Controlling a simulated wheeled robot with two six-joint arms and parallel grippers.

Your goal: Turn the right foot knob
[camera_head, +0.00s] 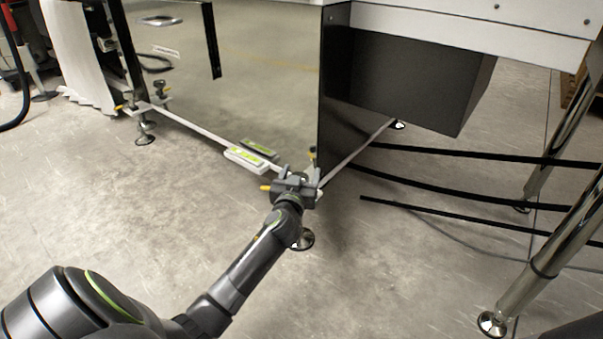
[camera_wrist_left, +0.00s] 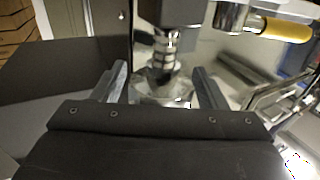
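The right foot of the machine stands at its near corner; its round metal pad (camera_head: 302,240) shows on the floor below my left gripper (camera_head: 296,186). The gripper covers most of the foot knob in the head view. In the left wrist view my left gripper (camera_wrist_left: 160,84) has its two fingers apart. Between and beyond them is the foot's metal spindle (camera_wrist_left: 166,44), with a dark block (camera_wrist_left: 180,11) above it. I cannot tell whether the fingers touch anything. A yellow handle (camera_wrist_left: 286,30) is beside the block. My right gripper is not in view.
The left foot (camera_head: 145,138) with its dark knob (camera_head: 160,86) is at the far left corner. A low rail with a green-marked level (camera_head: 246,158) runs between the corners. Black bars (camera_head: 460,152) and a metal leg (camera_head: 550,250) are at right. Floor in front is clear.

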